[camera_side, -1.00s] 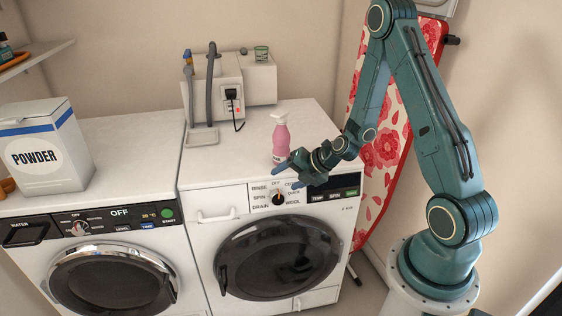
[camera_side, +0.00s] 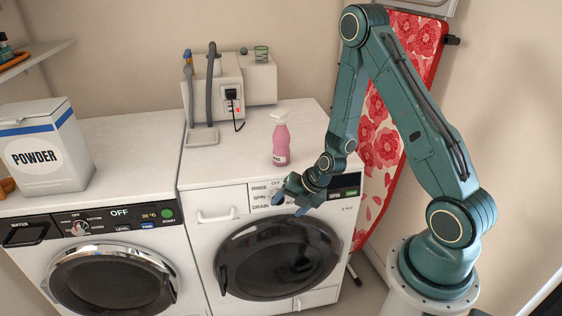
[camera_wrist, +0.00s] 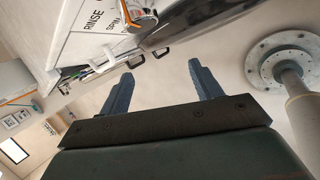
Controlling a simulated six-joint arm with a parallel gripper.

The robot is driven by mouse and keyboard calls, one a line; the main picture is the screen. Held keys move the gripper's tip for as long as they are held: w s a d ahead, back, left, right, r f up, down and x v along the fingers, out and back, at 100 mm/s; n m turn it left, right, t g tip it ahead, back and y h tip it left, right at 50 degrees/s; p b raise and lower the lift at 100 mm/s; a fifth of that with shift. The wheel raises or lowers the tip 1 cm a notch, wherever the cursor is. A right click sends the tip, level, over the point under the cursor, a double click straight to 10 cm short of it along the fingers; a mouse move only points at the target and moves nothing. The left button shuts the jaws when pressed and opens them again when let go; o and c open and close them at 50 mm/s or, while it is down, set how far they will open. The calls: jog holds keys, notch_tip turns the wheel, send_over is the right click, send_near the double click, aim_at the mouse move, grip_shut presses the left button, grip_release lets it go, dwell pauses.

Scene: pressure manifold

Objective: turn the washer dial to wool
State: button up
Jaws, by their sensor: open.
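The right-hand washer (camera_side: 205,232) is white with a dark round door. The labels RINSE, SPIN and DRAIN show on its panel, and the right-hand labels, including wool, are covered by my gripper (camera_side: 291,204). The dial is mostly hidden behind the gripper in the side view, so its setting cannot be read there. In the wrist view, a rounded silver and orange part, apparently the dial (camera_wrist: 143,19), shows at the top edge beside RINSE and SPIN. My gripper (camera_wrist: 160,70) is open and empty, its fingers apart from the dial in that view.
A pink spray bottle (camera_side: 281,142) stands on the washer top behind the panel. A second machine (camera_side: 112,225) with a powder box (camera_side: 42,150) on it stands at the left. A red floral ironing board (camera_side: 382,140) leans behind my arm. The space before the doors is free.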

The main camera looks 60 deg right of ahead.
jog(key=s+a+f+g+h, duration=0.1)
jog(key=s+a+f+g, duration=0.2)
jog(key=s+f, duration=0.15)
jog(key=n+t+h, duration=0.3)
jog(key=t+h, duration=0.3)
jog(key=h, duration=0.4)
send_near(278, 205)
notch_tip(278, 205, up, 4)
jog(key=s+a, duration=0.2)
jog(key=a, duration=0.1)
jog(key=shift+s+d, duration=0.15)
jog(key=shift+d+f, duration=0.1)
jog(key=shift+x, duration=6.85)
jog(key=c, duration=1)
